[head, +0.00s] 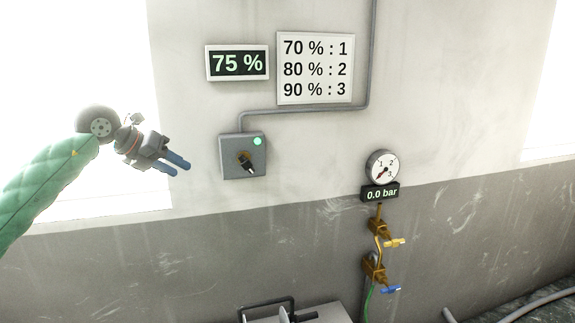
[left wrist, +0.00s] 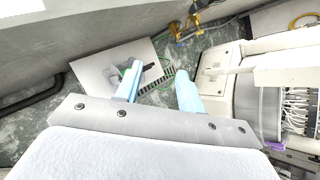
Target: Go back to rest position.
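My left gripper (head: 181,168) is raised in front of the wall at the left of the head view, on a green-sleeved arm. Its two blue fingers are apart with nothing between them. They point toward the grey switch box (head: 229,169), and a gap shows in the picture between them and the box. The left wrist view also shows the fingers (left wrist: 158,78) spread and empty. My right gripper is in neither view.
The box has a dark knob (head: 247,163) and a lit green lamp (head: 257,141). A display (head: 238,63) reads 75 % beside a sign (head: 315,96). A gauge (head: 383,163) reads 0.0 bar above yellow (head: 396,242) and blue (head: 390,289) valve handles. A light bench (head: 335,313) stands below.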

